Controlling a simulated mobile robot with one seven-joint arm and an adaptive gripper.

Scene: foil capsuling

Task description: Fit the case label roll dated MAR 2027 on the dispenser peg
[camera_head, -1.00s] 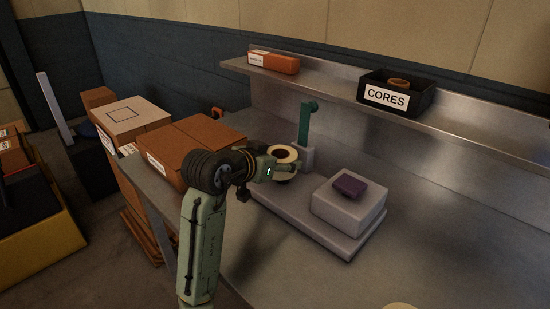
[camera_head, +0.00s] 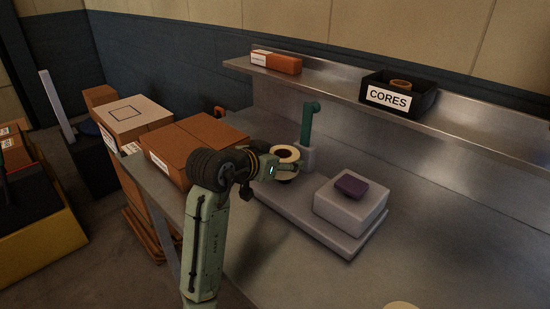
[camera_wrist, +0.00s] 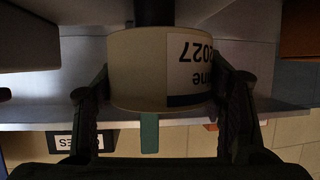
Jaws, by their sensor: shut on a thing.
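A cream label roll (camera_head: 286,153) is held by my gripper (camera_head: 286,171) above the grey dispenser base. In the wrist view the roll (camera_wrist: 140,70) sits between the two fingers (camera_wrist: 163,92). Its upside-down label (camera_wrist: 190,68) shows "ne" and "2027"; the rest of the text, including the month, is out of sight. A green upright post with a bent top (camera_head: 311,118) stands just behind the roll; part of it shows in the wrist view (camera_wrist: 150,133). A dark cylinder (camera_wrist: 154,12) meets the roll's far side there. I cannot tell whether the roll is on a peg.
A pale block with a purple pad (camera_head: 350,184) stands on the base, right of my gripper. A black CORES bin (camera_head: 425,99) and an orange box (camera_head: 276,62) are on the shelf. Brown cartons (camera_head: 195,145) lie left. The right bench is mostly clear.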

